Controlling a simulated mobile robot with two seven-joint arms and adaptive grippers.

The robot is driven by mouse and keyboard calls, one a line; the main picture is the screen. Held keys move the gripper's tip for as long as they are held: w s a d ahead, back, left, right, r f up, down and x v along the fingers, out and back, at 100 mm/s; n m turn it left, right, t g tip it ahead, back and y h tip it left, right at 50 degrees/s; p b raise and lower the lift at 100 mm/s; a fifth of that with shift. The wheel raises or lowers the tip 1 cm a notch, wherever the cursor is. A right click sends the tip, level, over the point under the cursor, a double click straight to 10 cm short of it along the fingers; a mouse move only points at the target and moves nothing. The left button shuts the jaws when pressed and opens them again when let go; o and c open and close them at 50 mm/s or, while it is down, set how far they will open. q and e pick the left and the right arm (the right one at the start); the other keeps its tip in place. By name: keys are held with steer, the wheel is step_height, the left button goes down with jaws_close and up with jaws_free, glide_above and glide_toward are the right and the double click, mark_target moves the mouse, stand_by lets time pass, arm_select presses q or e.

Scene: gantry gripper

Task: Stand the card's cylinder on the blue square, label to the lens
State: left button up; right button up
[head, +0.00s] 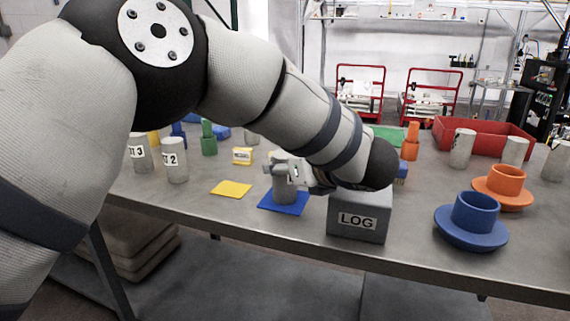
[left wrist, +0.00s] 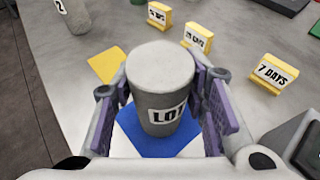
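A grey cylinder (left wrist: 160,75) stands upright on the blue square (left wrist: 130,118), its base within the square. Its white label begins "LO"; the rest is cut off by the curve and the right finger. The label faces the wrist camera, and no label shows in the head view, where my gripper partly covers the cylinder (head: 284,186). My left gripper (head: 298,175) has one finger on each side of the cylinder, close against it. My right gripper is not in view.
A grey "LOG" box (head: 358,222) stands just right of the square. A flat yellow square (head: 231,188) lies to its left. Other labelled cylinders (head: 175,160) stand at the left. Blue (head: 471,222) and orange (head: 502,187) flanged cups and a red bin (head: 484,137) are at the right.

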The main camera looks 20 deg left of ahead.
arm_select(q)
steer(key=o, duration=0.4)
steer(key=shift+o, duration=0.2)
steer(key=shift+r, duration=0.15)
steer(key=v, duration=1.2)
steer(key=shift+p, duration=0.4)
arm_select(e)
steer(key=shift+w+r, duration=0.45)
